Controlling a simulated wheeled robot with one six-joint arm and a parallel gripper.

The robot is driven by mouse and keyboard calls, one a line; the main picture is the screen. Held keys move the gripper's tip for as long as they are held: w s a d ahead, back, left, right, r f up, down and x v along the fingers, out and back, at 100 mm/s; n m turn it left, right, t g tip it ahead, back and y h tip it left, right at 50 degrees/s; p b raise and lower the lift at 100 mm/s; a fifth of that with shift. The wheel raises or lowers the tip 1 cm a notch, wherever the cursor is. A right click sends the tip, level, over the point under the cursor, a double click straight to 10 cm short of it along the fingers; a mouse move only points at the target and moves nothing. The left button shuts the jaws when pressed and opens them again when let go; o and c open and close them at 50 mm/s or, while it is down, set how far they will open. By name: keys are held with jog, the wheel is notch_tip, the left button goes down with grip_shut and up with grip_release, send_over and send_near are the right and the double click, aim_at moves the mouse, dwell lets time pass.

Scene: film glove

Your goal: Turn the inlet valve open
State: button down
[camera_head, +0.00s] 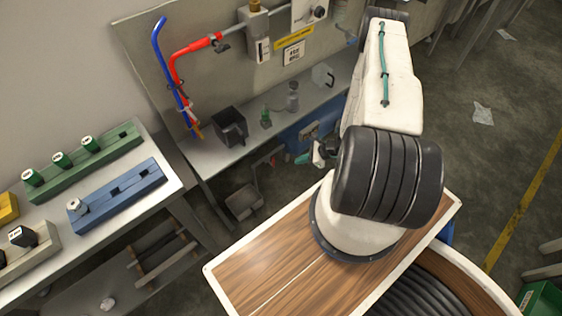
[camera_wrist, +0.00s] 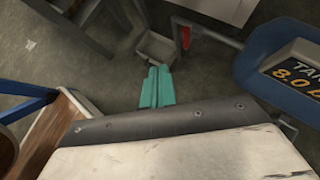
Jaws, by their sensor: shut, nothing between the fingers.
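In the wrist view, a small red handle (camera_wrist: 186,38) sits on a grey pipe (camera_wrist: 215,36) that runs into a blue tank (camera_wrist: 247,72). I take this handle to be the inlet valve; it lies across the pipe. In the head view, the tank (camera_head: 290,137) shows in part under the bench. My gripper (camera_wrist: 159,70) has teal fingers, shut together and empty. In the wrist view they point at the floor, left of and below the handle, apart from it. In the head view, my gripper (camera_head: 303,159) is partly hidden by my arm.
A grey open bin (camera_head: 244,201) stands on the floor beside the tank; it also shows ahead of my fingertips in the wrist view (camera_wrist: 156,47). The bench (camera_head: 210,158) overhangs the tank. A side table (camera_head: 120,208) with coloured blocks is at left. Open floor lies at right.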

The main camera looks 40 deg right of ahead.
jog(key=w+a+f+m+h, duration=0.1)
jog(key=w+a+f+h, duration=0.1)
jog(key=w+f, duration=0.8)
jog(key=shift+a+f, duration=0.15)
jog(key=shift+a, duration=0.3)
